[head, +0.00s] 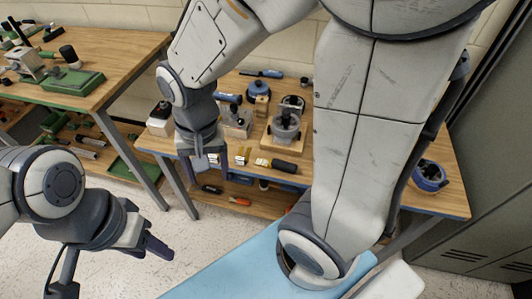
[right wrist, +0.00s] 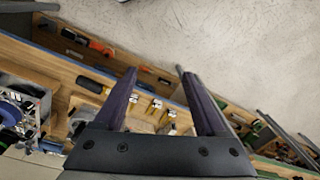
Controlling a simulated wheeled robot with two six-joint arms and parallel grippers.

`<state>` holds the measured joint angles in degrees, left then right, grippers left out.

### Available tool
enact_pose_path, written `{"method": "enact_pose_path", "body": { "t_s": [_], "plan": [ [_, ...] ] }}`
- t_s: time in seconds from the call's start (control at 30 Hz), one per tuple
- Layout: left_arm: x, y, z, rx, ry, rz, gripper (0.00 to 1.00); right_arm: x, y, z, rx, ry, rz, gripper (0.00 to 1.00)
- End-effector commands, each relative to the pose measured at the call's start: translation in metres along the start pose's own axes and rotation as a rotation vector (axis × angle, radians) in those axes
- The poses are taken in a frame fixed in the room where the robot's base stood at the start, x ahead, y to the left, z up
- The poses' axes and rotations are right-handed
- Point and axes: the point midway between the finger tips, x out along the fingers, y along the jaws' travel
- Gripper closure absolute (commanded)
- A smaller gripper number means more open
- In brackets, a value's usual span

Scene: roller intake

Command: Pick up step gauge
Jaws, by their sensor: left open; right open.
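I cannot tell for certain which item is the step gauge. Small metal-and-yellow pieces (head: 242,156) lie near the front edge of the wooden bench, beside my right gripper. In the right wrist view, several such yellow-and-silver pieces (right wrist: 153,106) show between and below my fingers. My right gripper (head: 208,168) is open and empty, pointing down at the front edge of the bench; its two dark fingers also show in the right wrist view (right wrist: 159,76). My left gripper (head: 152,240) is open and empty, over the floor at the lower left, away from the bench.
On the wooden bench (head: 445,195) stand a clear round device (head: 285,128), a blue-topped part (head: 258,90) and a black-handled tool (head: 280,165). Orange-handled tools (head: 240,201) lie on the lower shelf. Another bench (head: 110,70) with green fixtures stands at the left.

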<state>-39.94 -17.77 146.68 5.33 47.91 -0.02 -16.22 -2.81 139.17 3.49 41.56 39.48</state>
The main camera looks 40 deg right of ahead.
Motion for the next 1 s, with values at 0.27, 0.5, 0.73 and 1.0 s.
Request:
{"method": "enact_pose_path", "body": {
  "t_s": [0.27,0.5,0.73,1.0],
  "plan": [
    [0.018,-0.001,0.001,0.000,0.000,0.000,0.50,0.072,0.112,-0.129,1.345,0.030,0.034,0.28],
    [0.023,-0.002,0.001,0.000,0.000,0.000,0.50,0.107,0.191,-0.161,1.979,0.053,0.036,0.28],
    [0.025,-0.002,0.001,0.000,0.000,0.000,0.50,0.137,0.207,-0.164,2.094,0.054,0.040,0.28],
    [0.026,-0.002,0.001,0.000,0.000,0.000,0.50,0.165,0.207,-0.164,2.089,0.056,0.035,0.28]
  ]
}}
